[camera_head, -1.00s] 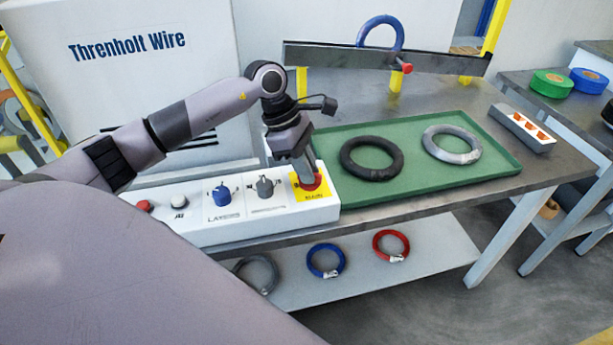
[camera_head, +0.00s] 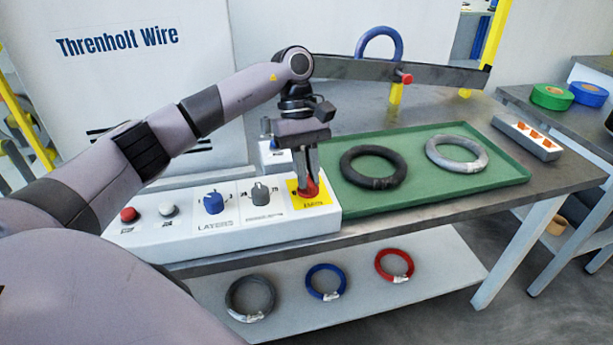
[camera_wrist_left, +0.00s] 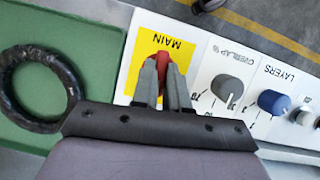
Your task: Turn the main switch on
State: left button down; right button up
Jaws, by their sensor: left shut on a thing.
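The main switch is a red knob (camera_head: 309,190) on a yellow plate marked MAIN (camera_head: 318,200), at the right end of the white control panel (camera_head: 270,225). My left gripper (camera_head: 307,182) points down from above and is shut on the red knob. In the left wrist view the two fingers (camera_wrist_left: 162,88) stand on either side of the red knob (camera_wrist_left: 170,72), which partly shows between and beyond them. The fingers hide part of the knob, and I cannot tell its exact angle. My right gripper is not in view.
Beside the switch are a grey overlap knob (camera_head: 260,192), a blue layers knob (camera_head: 213,202), a white button (camera_head: 168,209) and a red button (camera_head: 129,214). A green tray (camera_head: 440,190) with a black coil (camera_head: 373,167) and a grey coil (camera_head: 456,153) lies close on the right.

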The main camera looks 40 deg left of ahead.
pick_arm(q)
jog(key=shift+m, duration=0.6)
jog(key=c, duration=1.1)
grip_release()
jog(key=shift+c, duration=0.2)
jog(key=shift+r, duration=0.1)
jog(key=v, duration=0.7)
jog(key=shift+w+p, duration=0.2)
jog(key=shift+p, duration=0.15)
jog(key=shift+d, duration=0.15)
